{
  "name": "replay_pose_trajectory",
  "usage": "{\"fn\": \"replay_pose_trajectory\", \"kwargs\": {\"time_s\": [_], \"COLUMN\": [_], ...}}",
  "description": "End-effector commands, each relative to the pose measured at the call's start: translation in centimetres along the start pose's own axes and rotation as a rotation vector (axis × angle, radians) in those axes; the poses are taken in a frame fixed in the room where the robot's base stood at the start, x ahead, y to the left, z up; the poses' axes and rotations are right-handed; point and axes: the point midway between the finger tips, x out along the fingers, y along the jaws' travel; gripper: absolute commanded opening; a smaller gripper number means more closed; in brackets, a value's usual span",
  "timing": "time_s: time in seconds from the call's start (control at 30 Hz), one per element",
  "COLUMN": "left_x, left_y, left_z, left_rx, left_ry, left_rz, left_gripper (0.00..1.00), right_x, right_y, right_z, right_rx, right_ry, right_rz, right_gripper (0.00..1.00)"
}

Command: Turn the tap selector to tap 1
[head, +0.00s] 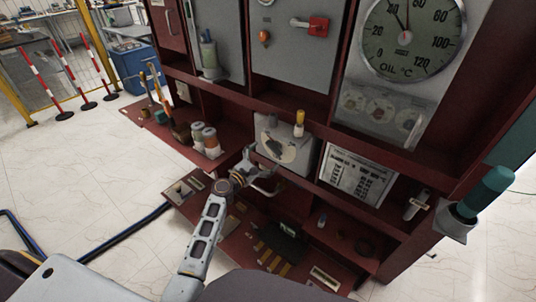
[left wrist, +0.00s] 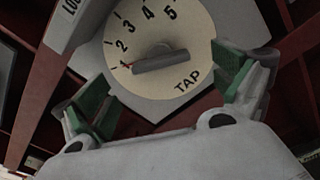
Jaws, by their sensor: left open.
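The tap selector dial (left wrist: 172,32) is a cream disc numbered 1 to 5 and marked TAP in the left wrist view. Its grey bar handle (left wrist: 163,62) lies nearly level, with its red-marked left end beside the number 1. In the head view the dial (head: 272,147) sits on a grey box, partly covered by my gripper. My left gripper (head: 258,172) is just in front of it. In the left wrist view its green-padded fingers (left wrist: 160,87) stand open on either side of the handle, apart from it. My right gripper is not in view.
A yellow-topped handle (head: 299,122) stands on the box beside the dial. A large oil gauge (head: 408,35) and a red switch (head: 318,27) are above. Printed plate (head: 356,180) is to the right. Jars (head: 205,137) and tools stand on the left shelf.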

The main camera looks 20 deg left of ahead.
Motion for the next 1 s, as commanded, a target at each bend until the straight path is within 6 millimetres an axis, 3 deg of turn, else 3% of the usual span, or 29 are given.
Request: {"fn": "replay_pose_trajectory", "kwargs": {"time_s": [0.5, 1.0], "left_x": [-4.6, -5.3], "left_y": [0.0, 0.0], "left_z": [-0.1, 0.0], "left_rx": [0.000, 0.000], "left_ry": [0.001, 0.000], "left_rz": [-0.001, 0.000], "left_gripper": [0.96, 0.96], "right_x": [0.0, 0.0], "right_y": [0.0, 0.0], "right_z": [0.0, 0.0], "right_rx": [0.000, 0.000], "right_ry": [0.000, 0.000], "right_rz": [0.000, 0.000], "right_gripper": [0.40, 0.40]}}
